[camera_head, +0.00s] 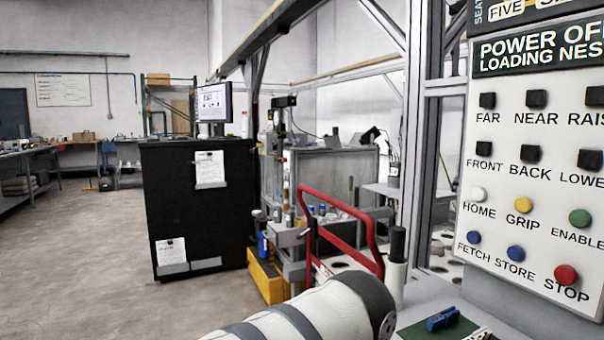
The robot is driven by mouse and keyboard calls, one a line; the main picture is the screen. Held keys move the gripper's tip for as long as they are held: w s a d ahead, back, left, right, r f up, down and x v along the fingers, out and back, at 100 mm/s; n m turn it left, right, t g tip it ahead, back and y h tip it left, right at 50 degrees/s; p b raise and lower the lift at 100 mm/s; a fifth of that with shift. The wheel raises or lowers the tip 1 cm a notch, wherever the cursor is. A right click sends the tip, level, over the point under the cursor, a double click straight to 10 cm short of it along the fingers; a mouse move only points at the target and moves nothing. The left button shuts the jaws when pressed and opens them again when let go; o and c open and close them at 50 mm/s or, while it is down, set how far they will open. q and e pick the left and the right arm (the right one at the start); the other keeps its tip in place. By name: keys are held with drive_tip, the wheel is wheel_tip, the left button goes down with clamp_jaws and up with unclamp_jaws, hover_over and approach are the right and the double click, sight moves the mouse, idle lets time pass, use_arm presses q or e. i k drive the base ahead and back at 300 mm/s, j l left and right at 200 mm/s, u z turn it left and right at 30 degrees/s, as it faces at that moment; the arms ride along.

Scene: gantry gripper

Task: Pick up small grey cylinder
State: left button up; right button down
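No small grey cylinder can be picked out for certain. An upright cylinder with a dark upper part and a pale grey lower part (397,268) stands beside the metal post, just right of the red tubular frame. Several small bottle-like or cylindrical items (288,212) stand by the machine at the centre, too small to tell apart. A white arm link with dark bands, mine, comes in from the bottom centre and hides part of the bench. Neither gripper shows.
A button panel (535,180) fills the right side. A blue part (443,319) lies on a green mat (424,332) at the bottom right. The red tubular frame (370,225) stands mid-view. A black cabinet (192,240) stands left of centre; the floor (80,270) further left is clear.

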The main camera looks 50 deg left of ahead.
sight(395, 166)
drive_tip(key=j+u, duration=0.2)
drive_tip(key=u, duration=0.25)
drive_tip(key=j+u, duration=0.15)
drive_tip(key=u, duration=0.3)
drive_tip(key=i+j+z, duration=0.4)
drive_tip(key=j, duration=0.35)
drive_tip(key=i+j+z, duration=0.25)
drive_tip(key=j+z, duration=0.15)
drive_tip(key=j, duration=0.4)
drive_tip(key=i+j+z, duration=0.15)
drive_tip(key=j+z, duration=0.25)
drive_tip(key=j, duration=0.5)
drive_tip(key=j+z, duration=0.45)
drive_tip(key=j, duration=0.45)
